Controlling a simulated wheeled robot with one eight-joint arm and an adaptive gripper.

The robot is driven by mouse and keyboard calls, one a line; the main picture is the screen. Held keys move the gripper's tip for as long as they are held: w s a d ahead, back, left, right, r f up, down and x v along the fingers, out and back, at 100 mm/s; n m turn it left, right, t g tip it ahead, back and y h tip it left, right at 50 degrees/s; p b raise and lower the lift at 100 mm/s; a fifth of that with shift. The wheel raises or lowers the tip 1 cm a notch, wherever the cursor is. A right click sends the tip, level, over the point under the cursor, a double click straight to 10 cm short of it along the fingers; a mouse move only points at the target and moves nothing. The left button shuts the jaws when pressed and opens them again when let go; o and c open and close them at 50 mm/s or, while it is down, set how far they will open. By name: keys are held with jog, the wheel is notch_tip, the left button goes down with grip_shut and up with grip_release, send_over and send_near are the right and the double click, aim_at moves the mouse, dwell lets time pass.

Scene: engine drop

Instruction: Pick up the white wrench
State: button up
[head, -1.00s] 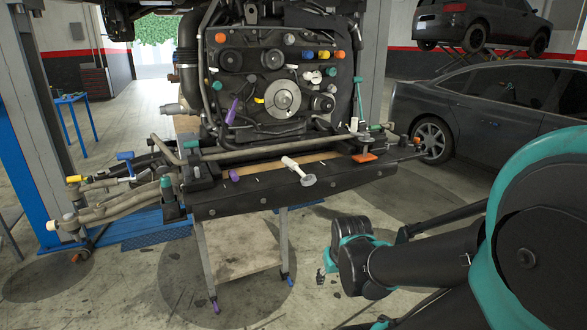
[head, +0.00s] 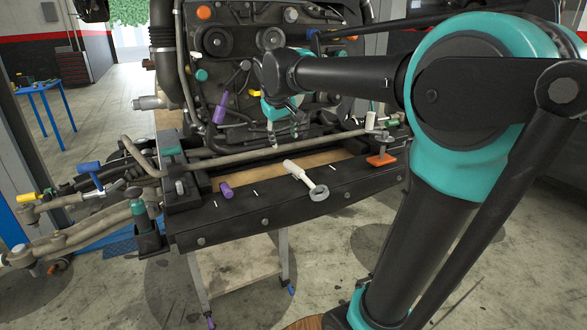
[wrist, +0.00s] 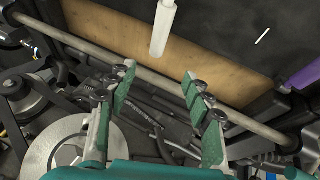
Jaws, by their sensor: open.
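The white wrench (head: 302,176) lies on the black front beam below the engine, its white handle pointing back and its grey ring end toward the front edge. In the wrist view, only its white handle (wrist: 162,28) shows, at the top middle; the ring end is out of frame. My gripper (head: 283,138) hangs in front of the engine, above and behind the wrench.
A purple piece (head: 226,190) lies on the beam left of the wrench. An orange-based tool (head: 381,160) stands to the right. A metal bar (head: 270,148) runs across behind the beam, close to my fingers. The engine (head: 235,70) fills the space behind.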

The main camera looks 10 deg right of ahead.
aim_at(289, 163)
jog(key=x, duration=1.1)
jog(key=shift+w+d+f, duration=0.1)
jog(key=shift+w+f, duration=0.05)
jog(key=shift+f, duration=0.15)
jog(key=shift+x, duration=2.65)
jog(key=shift+w+d+r, duration=0.1)
jog(key=shift+c, duration=0.4)
grip_shut()
